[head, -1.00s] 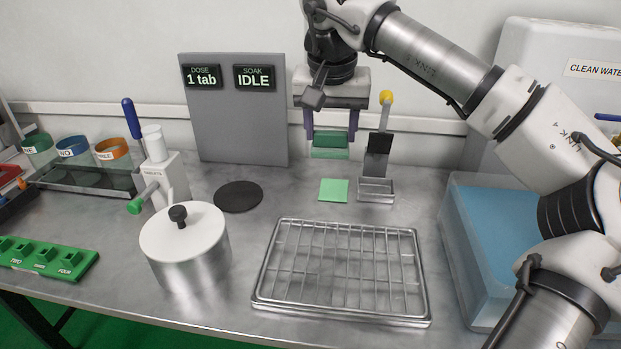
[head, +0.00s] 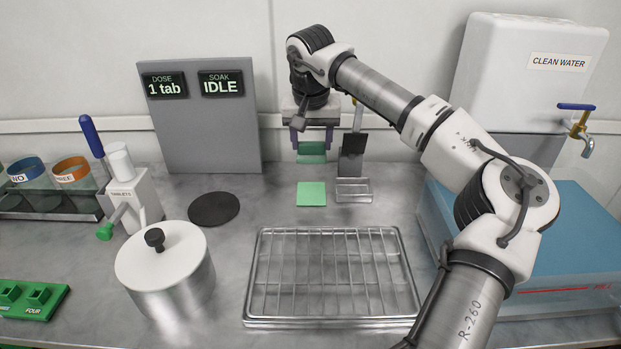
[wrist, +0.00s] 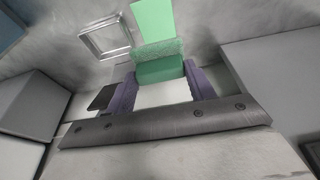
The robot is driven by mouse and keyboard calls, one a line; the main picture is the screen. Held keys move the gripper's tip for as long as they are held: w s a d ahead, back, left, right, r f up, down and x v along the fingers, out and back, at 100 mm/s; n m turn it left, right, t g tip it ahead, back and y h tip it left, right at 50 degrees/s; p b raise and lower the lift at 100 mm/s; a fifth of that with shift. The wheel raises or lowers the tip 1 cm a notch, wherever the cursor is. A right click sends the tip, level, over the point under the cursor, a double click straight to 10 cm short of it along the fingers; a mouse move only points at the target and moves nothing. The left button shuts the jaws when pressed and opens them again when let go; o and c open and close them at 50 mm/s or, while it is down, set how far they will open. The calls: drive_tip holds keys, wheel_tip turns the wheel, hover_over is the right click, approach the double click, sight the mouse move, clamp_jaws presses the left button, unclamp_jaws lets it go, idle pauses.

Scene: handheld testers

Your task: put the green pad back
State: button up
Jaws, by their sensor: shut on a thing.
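My gripper (head: 312,138) is shut on the green pad (head: 311,155), a small block with a darker green upper part and a lighter, rough lower part. It holds the pad in the air near the back wall. In the wrist view the pad (wrist: 160,62) sits between the purple fingers (wrist: 162,82). A flat light green square (head: 311,194) lies on the counter, lower in the head picture than the pad; it also shows in the wrist view (wrist: 153,20), beyond the pad. The pad is apart from the square in the head view.
A wire rack tray (head: 332,318) lies in front. A black disc (head: 214,209) and a lidded pot (head: 165,275) are left. A blue basin (head: 570,225) is right.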

wheel_tip(320, 180, down, 9)
drive_tip(key=shift+f, duration=0.2)
drive_tip(key=shift+f, duration=0.1)
drive_tip(key=o, duration=1)
drive_tip(key=v, duration=1.2)
